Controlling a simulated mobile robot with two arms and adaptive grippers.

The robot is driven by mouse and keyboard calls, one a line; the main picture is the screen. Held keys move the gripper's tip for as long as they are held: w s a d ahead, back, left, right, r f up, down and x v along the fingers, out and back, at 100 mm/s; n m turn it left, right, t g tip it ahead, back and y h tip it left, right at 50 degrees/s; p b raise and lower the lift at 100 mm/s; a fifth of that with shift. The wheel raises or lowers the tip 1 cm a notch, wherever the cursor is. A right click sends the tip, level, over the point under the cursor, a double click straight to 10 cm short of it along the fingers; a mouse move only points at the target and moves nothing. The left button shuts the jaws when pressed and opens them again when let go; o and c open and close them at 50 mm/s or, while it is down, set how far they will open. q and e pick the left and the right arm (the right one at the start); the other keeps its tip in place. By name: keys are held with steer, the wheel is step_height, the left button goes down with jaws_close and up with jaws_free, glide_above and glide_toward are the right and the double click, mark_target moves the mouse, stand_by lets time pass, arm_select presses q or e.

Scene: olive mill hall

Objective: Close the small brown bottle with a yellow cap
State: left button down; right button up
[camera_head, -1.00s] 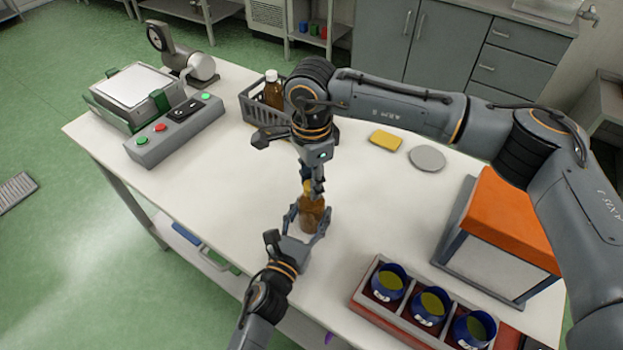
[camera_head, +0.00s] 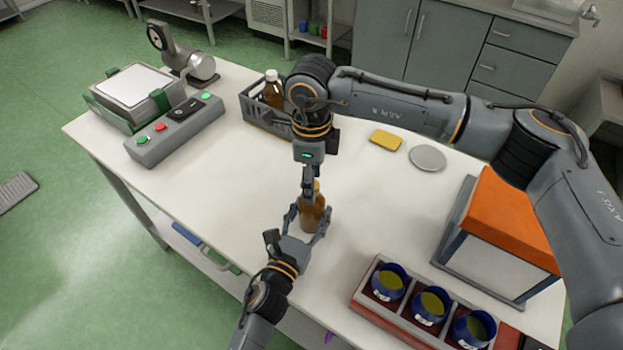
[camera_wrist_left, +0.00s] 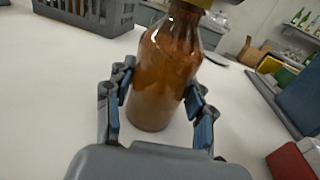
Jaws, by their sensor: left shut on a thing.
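The small brown bottle (camera_head: 313,216) stands upright on the white table, and its brown glass body fills the middle of the left wrist view (camera_wrist_left: 165,75). My left gripper (camera_head: 307,221) is shut on the bottle's body, one finger on each side. The yellow cap (camera_head: 317,186) is at the bottle's top; its lower edge shows at the top of the left wrist view (camera_wrist_left: 197,3). My right gripper (camera_head: 308,182) points down from above at the cap, seen edge-on. Its fingers partly hide the cap, and I cannot tell whether they grip it.
A dark crate (camera_head: 262,115) holding a white-capped brown bottle (camera_head: 272,88) stands behind. A yellow sponge (camera_head: 385,140) and grey disc (camera_head: 428,158) lie beyond. An orange-topped box (camera_head: 508,222) and a rack of blue cups (camera_head: 365,305) stand to the right. The table's left middle is clear.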

step_height(320, 180, up, 12)
steer(key=shift+f, duration=0.2)
arm_select(q)
steer(key=shift+c, duration=2.1)
jaws_free()
steer(key=shift+s, duration=0.1)
steer(key=v, duration=1.1)
steer(key=shift+s+a, duration=0.2)
steer(key=shift+s, duration=0.15)
steer(key=shift+s+f, duration=0.1)
arm_select(e)
steer(key=shift+s+f, duration=0.1)
